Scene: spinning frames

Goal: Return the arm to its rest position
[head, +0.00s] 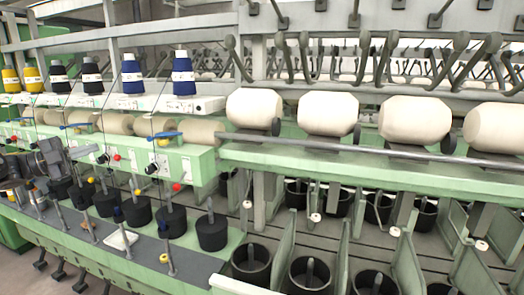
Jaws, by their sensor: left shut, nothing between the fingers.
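My left gripper (56,163) is at the left edge of the head view, in front of the green spinning frame (370,170). It is small and dark grey, shut and empty. It overlaps the dark spindle pots in the picture, and I cannot tell whether it touches any of them. My right gripper is not in view.
Blue (183,75), black and yellow yarn cones stand on a white shelf. Large cream rolls (328,114) line the frame at right. Open black cans (251,264) stand at the front. Bare floor shows at lower left.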

